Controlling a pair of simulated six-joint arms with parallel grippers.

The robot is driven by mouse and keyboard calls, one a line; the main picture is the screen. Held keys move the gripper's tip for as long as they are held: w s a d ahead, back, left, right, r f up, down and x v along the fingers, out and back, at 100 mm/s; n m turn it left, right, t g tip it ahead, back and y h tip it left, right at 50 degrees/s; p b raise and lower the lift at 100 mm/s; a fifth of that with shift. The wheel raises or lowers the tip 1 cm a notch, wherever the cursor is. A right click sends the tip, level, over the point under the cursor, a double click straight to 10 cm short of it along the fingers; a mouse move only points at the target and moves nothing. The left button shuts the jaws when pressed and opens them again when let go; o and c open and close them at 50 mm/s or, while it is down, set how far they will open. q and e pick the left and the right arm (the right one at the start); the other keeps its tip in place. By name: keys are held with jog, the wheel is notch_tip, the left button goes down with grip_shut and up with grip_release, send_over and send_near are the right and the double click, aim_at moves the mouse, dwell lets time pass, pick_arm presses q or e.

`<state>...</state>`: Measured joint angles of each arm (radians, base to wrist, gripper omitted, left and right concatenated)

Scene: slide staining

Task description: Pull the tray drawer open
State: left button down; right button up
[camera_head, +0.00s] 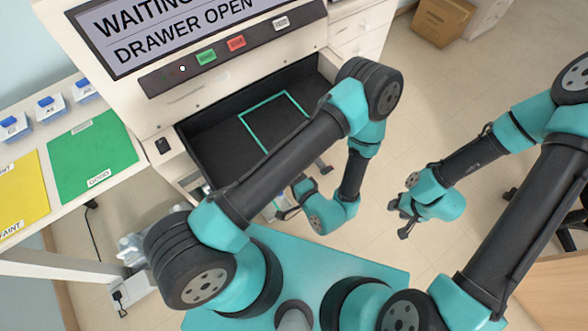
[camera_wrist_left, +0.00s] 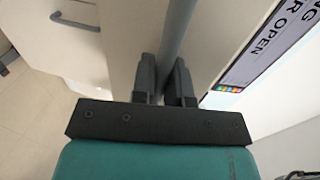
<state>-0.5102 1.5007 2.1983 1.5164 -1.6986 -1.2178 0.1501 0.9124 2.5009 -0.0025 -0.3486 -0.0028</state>
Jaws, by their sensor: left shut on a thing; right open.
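The tray drawer (camera_head: 212,138) shows in the head view as a black, open-topped tray below the machine's screen, with a teal outline on its floor. Its interior is exposed and looks empty where I can see it. My left arm crosses in front of it and hides part of its front. In the left wrist view, my left gripper (camera_wrist_left: 165,75) is shut on a grey bar (camera_wrist_left: 177,30), which looks like the drawer handle. My right gripper (camera_head: 398,218) is open and empty over bare floor, to the right of the drawer.
The machine's screen (camera_head: 170,25) reads "WAITING" and "DRAWER OPEN", with coloured buttons below. A side table holds a green mat (camera_head: 90,155), a yellow mat (camera_head: 18,190) and small blue-lidded boxes (camera_head: 50,107). A cardboard box (camera_head: 442,22) stands at the back.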

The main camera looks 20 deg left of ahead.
pick_arm(q)
jog(key=c, duration=1.2)
grip_release()
jog(key=shift+o, duration=0.2)
jog(key=shift+s+d, duration=0.1)
